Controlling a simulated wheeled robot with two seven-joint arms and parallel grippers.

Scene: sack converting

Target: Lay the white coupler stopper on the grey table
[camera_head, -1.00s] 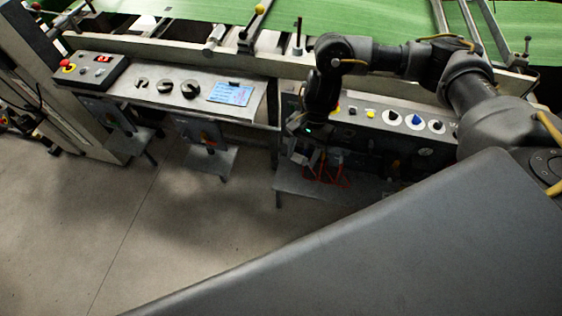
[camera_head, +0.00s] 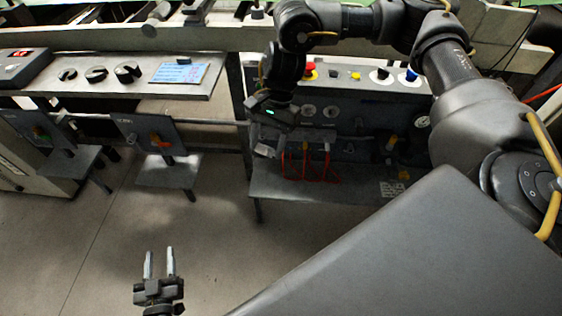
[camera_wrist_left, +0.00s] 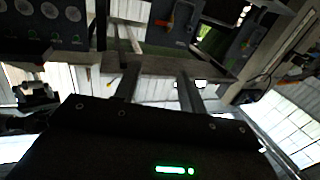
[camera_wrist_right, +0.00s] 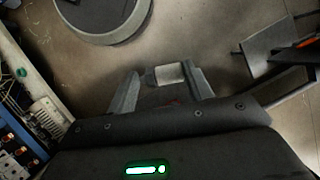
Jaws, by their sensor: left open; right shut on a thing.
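A white cylindrical coupler stopper (camera_wrist_right: 168,74) with a grey end lies between the fingertips of my right gripper (camera_wrist_right: 160,80) in the right wrist view. That gripper is shut on it. In the head view my right gripper (camera_head: 267,147) hangs beside the left end of the grey table (camera_head: 345,203), a shelf under the right control panel; I cannot make out the stopper there. My left gripper (camera_head: 159,262) is open and empty over bare floor at the bottom of the head view. Its spread fingers also show in the left wrist view (camera_wrist_left: 158,80).
Red cables (camera_head: 308,165) hang at the table's back left, near my right gripper. Two smaller grey shelves (camera_head: 168,172) (camera_head: 75,165) stand to the left. A control panel (camera_head: 340,95) with knobs rises behind the table. The table's front part looks clear.

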